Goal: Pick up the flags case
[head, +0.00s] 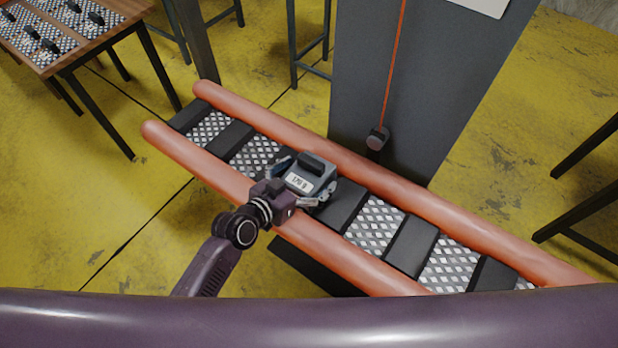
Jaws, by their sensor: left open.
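A small grey-blue case (323,186) with a black handle on top and a white label with dark lettering sits on a long inflatable rack with orange tubes (390,270). It is the only case on the rack, and I take it for the flags case. My left gripper (297,183) is open, with one finger at the case's left side and the other at its near right corner. Whether the fingers touch the case I cannot tell. The gripper's wrist hides part of the near tube. My right gripper is not in view.
The rack has black slats and patterned panels (375,226) between its two tubes. A dark grey pillar (440,80) with an orange cord stands right behind it. A wooden table (108,28) with dark items is at the upper left. Dark metal legs stand at the right.

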